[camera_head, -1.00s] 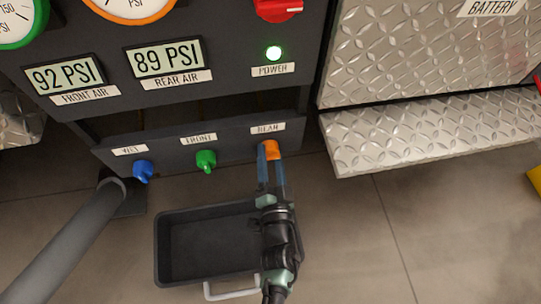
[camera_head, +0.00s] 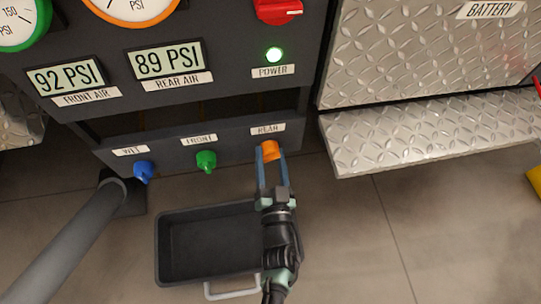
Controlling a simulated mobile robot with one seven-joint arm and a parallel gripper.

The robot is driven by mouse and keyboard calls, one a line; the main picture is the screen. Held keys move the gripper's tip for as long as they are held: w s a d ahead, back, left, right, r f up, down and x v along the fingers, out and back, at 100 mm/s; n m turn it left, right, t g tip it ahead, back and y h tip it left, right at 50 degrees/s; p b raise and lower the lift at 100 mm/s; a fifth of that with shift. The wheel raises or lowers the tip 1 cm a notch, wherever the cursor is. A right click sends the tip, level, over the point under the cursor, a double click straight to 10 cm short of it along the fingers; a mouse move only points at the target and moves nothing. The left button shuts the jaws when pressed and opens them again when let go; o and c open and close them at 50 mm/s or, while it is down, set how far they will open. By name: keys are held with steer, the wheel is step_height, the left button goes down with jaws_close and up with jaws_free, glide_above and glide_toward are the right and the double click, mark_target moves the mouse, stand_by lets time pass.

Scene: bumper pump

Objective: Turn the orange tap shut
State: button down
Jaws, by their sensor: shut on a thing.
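The orange tap (camera_head: 270,150) sits under the REAR label at the right end of the lower dark panel. My gripper (camera_head: 271,156) reaches up to it from below, with one blue finger on each side of the tap. The fingers are shut on the tap. Its lower part is partly hidden between the fingertips. The green tap (camera_head: 206,160) under FRONT and the blue tap (camera_head: 143,171) under WET stand to the left, apart from my gripper.
A black tray (camera_head: 205,248) lies on the floor just left of my gripper. A grey pipe (camera_head: 72,240) rises at the left. A diamond-plate step (camera_head: 430,133) juts out at the right. Gauges and displays are above. The floor at the lower right is clear.

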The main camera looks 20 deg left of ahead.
steer(key=n, duration=0.6)
steer(key=shift+f+n+y, duration=0.15)
steer(key=shift+n+y, duration=0.15)
steer(key=shift+n, duration=0.1)
steer(key=n+y+b, duration=0.1)
steer(key=n, duration=0.6)
steer(key=shift+d, duration=0.1)
steer(key=shift+n, duration=0.4)
steer(key=shift+c, duration=1.3)
jaws_free()
steer(key=p+v, duration=0.4)
steer(key=v, duration=0.9)
